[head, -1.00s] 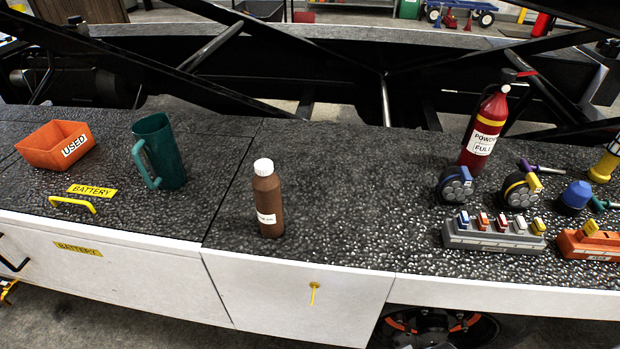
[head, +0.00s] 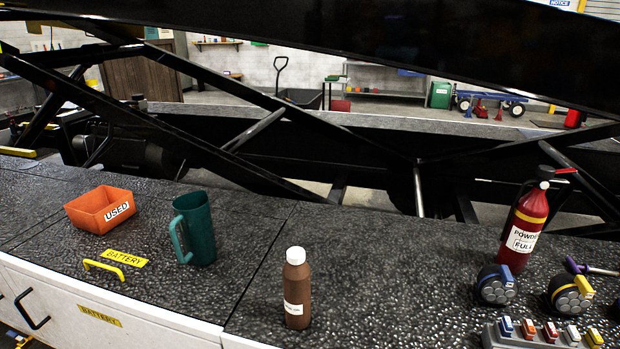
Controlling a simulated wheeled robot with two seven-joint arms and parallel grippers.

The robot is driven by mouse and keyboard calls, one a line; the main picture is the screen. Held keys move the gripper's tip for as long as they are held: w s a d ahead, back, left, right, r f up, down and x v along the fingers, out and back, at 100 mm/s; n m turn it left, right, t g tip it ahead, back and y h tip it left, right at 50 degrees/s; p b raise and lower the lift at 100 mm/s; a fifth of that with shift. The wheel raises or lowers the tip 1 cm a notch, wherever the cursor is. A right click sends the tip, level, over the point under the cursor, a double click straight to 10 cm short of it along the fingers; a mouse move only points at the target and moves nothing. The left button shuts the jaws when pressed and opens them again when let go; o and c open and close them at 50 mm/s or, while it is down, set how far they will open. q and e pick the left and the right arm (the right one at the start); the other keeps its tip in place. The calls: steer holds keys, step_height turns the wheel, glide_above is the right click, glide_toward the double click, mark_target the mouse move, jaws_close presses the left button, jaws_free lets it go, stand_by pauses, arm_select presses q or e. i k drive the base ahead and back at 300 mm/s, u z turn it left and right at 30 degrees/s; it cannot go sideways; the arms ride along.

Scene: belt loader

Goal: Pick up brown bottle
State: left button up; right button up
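The brown bottle (head: 297,291) has a white cap and a white label. It stands upright on the dark textured top (head: 390,290) of the belt loader, a little below the middle of the head view, near the front edge. Nothing covers it. Neither of my grippers shows in the head view.
A green mug (head: 200,230) and an orange bin (head: 92,211) marked USED stand left of the bottle. A red fire extinguisher (head: 524,228), two round black devices and a grey block with coloured switches (head: 545,334) stand to the right. The surface around the bottle is clear.

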mark_target(296, 279)
steer(key=k, duration=1)
steer(key=u, duration=0.9)
steer(key=i, duration=1.3)
steer(key=z, duration=0.45)
